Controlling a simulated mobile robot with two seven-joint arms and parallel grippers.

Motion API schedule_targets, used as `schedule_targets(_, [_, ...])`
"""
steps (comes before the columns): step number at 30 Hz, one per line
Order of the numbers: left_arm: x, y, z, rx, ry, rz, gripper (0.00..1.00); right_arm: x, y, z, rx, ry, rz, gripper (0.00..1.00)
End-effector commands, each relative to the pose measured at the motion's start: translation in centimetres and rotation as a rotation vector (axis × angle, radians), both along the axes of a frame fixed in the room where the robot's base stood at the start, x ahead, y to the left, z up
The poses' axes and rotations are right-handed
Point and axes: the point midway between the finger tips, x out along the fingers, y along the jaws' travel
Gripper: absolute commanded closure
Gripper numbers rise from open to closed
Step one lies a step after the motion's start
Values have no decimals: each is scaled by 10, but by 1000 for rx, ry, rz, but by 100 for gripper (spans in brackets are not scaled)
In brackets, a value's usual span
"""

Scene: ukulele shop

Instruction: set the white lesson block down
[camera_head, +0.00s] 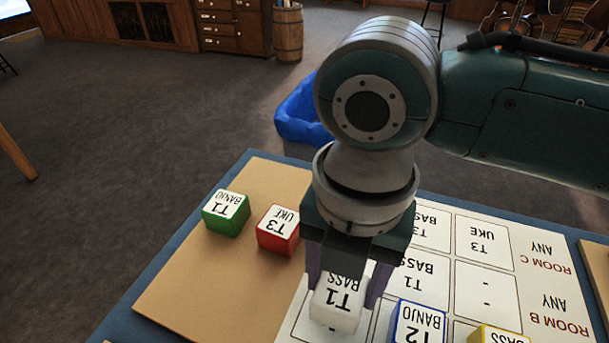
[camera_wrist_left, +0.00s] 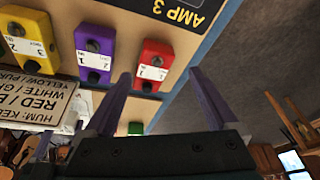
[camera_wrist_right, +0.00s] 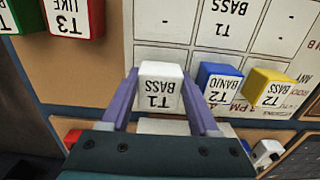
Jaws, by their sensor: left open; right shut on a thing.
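The white lesson block (camera_head: 337,304), lettered "T1 BASS", is between the purple fingers of my right gripper (camera_head: 345,288), which is shut on it. It also shows in the right wrist view (camera_wrist_right: 160,88), upright with its label up. It is over the lower left of the white schedule chart (camera_head: 485,285); I cannot tell whether its underside touches the chart. The arm hides part of the chart behind it. My left gripper (camera_wrist_left: 160,76) is open and empty in the left wrist view and out of the head view.
A blue block (camera_head: 418,322) and a yellow block (camera_head: 497,335) are right of the white one. A green block (camera_head: 226,213) and a red block (camera_head: 278,230) sit on the tan board (camera_head: 190,280). Red (camera_wrist_left: 152,66), purple (camera_wrist_left: 95,54) and yellow (camera_wrist_left: 30,38) pedals are near my left gripper.

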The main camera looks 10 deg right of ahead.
Motion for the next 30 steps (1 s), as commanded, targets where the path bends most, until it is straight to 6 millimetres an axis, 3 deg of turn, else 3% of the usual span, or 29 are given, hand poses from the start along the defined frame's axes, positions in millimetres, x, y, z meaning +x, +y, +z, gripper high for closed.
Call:
schedule_targets(1, [0,1,-5,2,0,-1,8,-1,0,-11,-1,2,-1,94])
schedule_targets(4, [0,1,-7,5,0,-3,8,0,0,-19,-1,1,0,94])
schedule_targets(16, [0,2,-8,8,0,-4,8,0,0,-24,-1,1,0,94])
schedule_targets(17, [0,2,-7,8,0,-4,8,0,0,-23,0,0,0,35])
schedule_targets(24, [0,2,-7,6,0,-3,8,0,0,-23,0,0,0,9])
schedule_targets(30, [0,1,-7,1,0,0,8,0,0,-22,0,0,0,9])
